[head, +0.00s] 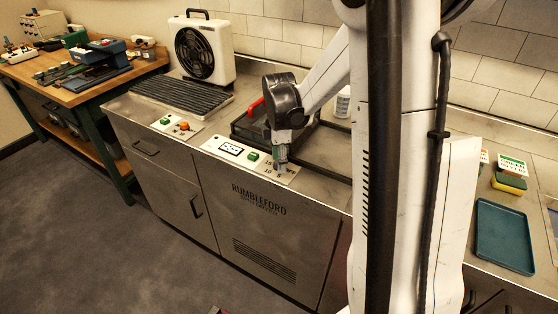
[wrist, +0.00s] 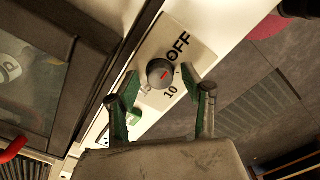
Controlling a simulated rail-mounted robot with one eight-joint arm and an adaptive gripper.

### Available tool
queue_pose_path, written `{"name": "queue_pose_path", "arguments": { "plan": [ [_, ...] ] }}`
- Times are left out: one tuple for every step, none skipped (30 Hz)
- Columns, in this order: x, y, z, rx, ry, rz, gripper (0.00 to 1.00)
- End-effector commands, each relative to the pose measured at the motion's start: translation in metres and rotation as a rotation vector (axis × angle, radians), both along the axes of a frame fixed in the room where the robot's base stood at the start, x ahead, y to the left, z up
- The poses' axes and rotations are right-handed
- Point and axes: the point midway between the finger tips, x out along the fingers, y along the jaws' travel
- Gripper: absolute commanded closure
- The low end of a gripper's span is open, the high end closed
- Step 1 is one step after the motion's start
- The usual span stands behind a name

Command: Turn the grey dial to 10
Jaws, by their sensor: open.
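The grey dial (wrist: 157,72) is a round dark knob with a short red mark, on a pale panel (wrist: 196,60) in the wrist view. The label OFF is printed beside it at upper right and 10 at lower right. The red mark lies on the knob's right half; which label it points at I cannot tell surely. My gripper (wrist: 160,80) is open, its green-padded fingers on either side of the dial, with visible gaps. In the head view my gripper (head: 281,158) points down over the right end of the control panel (head: 222,147) and hides the dial.
A green button (head: 252,155) sits left of the dial. A dark-framed lid with a red handle (head: 255,105) is behind the panel. A fan heater (head: 203,48) and a ribbed rack (head: 180,92) stand farther left. A blue tray (head: 503,236) lies at right.

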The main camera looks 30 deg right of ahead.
Motion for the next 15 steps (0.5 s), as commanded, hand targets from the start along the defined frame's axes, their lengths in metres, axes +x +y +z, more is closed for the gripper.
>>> {"name": "queue_pose_path", "arguments": {
  "plan": [
    [-0.0001,0.0,-0.0015,0.0,0.0,0.0,0.56],
    [-0.0001,0.0,-0.0019,0.0,0.0,0.0,0.56],
    [-0.0002,0.0001,-0.0022,0.0,0.0,0.0,0.56],
    [-0.0002,0.0001,-0.0022,0.0,0.0,0.0,0.56],
    [-0.0002,0.0001,-0.0022,0.0,0.0,0.0,0.56],
    [-0.0002,0.0001,-0.0021,0.0,0.0,0.0,0.56],
    [-0.0002,0.0001,-0.002,0.0,0.0,0.0,0.56],
    [-0.0002,0.0001,-0.002,0.0,0.0,0.0,0.56],
    [-0.0002,0.0001,-0.0019,0.0,0.0,0.0,0.58],
    [-0.0002,0.0001,-0.0019,0.0,0.0,0.0,0.62],
    [-0.0002,0.0001,-0.0019,0.0,0.0,0.0,0.66],
    [-0.0002,0.0001,-0.0018,0.0,0.0,0.0,0.71],
    [-0.0002,0.0001,-0.0018,0.0,0.0,0.0,0.75],
    [-0.0002,0.0001,-0.0018,0.0,0.0,0.0,0.79],
    [-0.0002,0.0001,-0.0018,0.0,0.0,0.0,0.84]
  ]
}}
